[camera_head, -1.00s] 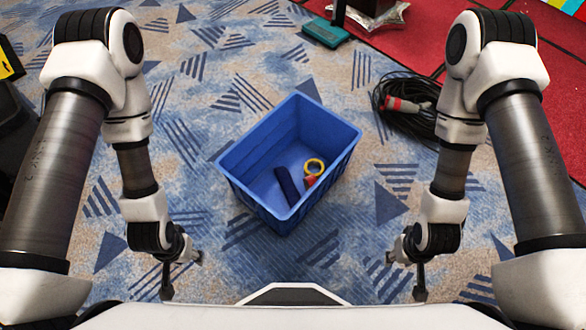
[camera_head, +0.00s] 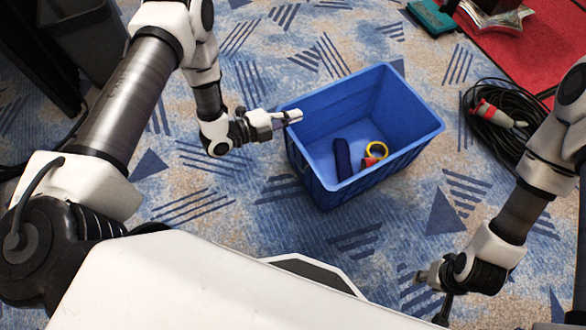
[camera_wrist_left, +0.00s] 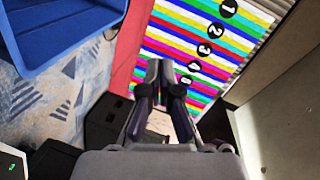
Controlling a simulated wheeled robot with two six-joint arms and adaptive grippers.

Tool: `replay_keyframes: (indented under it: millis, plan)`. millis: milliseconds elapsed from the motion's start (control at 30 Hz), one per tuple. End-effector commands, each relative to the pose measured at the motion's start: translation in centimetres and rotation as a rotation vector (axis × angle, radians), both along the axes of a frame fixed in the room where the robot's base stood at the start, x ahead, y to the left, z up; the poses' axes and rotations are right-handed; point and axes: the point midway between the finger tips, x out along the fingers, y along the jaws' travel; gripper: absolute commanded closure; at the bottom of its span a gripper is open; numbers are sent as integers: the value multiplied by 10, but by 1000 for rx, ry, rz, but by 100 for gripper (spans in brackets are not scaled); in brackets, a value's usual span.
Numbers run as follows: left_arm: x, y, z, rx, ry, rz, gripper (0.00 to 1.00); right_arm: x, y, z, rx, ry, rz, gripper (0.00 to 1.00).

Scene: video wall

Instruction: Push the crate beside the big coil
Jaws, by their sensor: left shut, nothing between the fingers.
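The blue crate (camera_head: 335,191) stands open on the carpet in the middle of the head view. Part of it also shows at the top left of the left wrist view (camera_wrist_left: 60,32). The big black cable coil (camera_head: 520,99) lies to the right of the crate, with a carpet gap between them. My left gripper (camera_head: 296,116) is shut and empty at the crate's left side. Its tips overlap the crate's rim in the picture; I cannot tell if they touch. My right gripper (camera_head: 436,290) hangs low, apart from the crate and nearer to me; its jaws are unclear.
The crate holds a dark blue object (camera_head: 343,159), a yellow ring (camera_head: 377,150) and a small red item. A red and white connector (camera_head: 497,115) lies on the coil. A teal object (camera_head: 432,17) lies beyond, by the red carpet. A dark bin (camera_head: 87,42) stands far left.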

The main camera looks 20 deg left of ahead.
Motion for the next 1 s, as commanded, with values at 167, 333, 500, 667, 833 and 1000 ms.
replay_keyframes:
  millis: [167,333,500,667,833,1000]
  plan:
    - [4,36,-118,40,-328,-106,100,0,0,-125,0,1,0,60]
    - [-11,78,-224,53,-424,-148,100,0,0,-214,0,1,0,60]
    - [-32,114,-319,87,-382,-110,100,0,0,-279,0,1,0,60]
    - [-44,120,-344,90,-352,-98,100,0,0,-293,0,0,0,60]
    - [-35,110,-342,88,-351,-99,100,0,0,-296,0,-1,-1,60]
    - [-13,86,-345,88,-352,-102,100,1,0,-313,0,-2,-3,60]
